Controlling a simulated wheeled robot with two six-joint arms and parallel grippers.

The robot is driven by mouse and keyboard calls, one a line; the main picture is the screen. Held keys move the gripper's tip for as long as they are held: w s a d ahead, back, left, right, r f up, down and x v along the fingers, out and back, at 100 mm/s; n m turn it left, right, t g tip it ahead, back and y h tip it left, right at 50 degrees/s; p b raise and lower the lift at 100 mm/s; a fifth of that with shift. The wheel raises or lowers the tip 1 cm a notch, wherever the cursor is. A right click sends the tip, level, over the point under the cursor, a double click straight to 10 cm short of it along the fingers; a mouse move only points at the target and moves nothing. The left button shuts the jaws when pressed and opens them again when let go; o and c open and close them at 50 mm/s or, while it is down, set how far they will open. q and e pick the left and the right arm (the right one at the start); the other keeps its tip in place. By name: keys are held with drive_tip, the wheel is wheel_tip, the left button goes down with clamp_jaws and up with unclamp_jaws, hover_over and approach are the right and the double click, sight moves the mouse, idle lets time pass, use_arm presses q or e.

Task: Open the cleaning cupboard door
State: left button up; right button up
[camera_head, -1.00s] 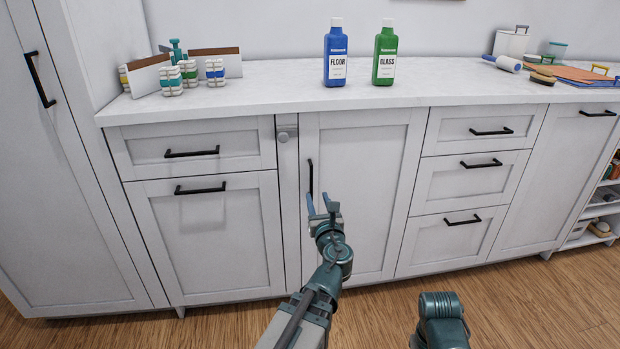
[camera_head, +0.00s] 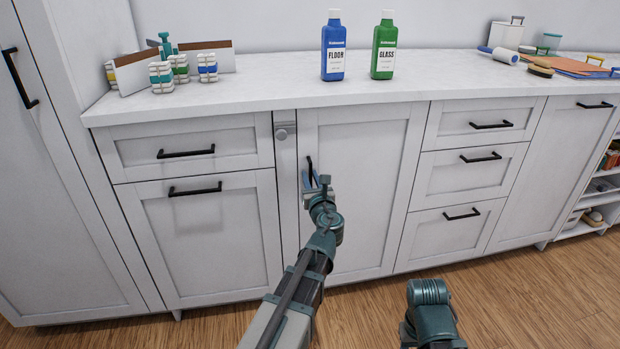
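The cleaning cupboard door (camera_head: 365,195) is a pale framed panel in the middle of the counter, shut flush with its neighbours. Its black vertical handle (camera_head: 309,168) is near the door's left edge, and its lower part is hidden by my gripper. My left gripper (camera_head: 315,183) is at the lower part of the handle, with its fingers apart on either side of it. I cannot tell whether the fingers touch the bar. My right gripper is out of view; only a teal part of my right arm shows at the bottom.
Blue floor (camera_head: 333,52) and green glass (camera_head: 383,52) bottles stand on the worktop above the door. A drawer column (camera_head: 467,165) is to the right. A narrow strip with a small grey latch-like fitting (camera_head: 285,131) is to the left. The wooden floor (camera_head: 520,300) in front is clear.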

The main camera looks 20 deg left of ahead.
use_arm(q)
clamp_jaws()
idle(1.1)
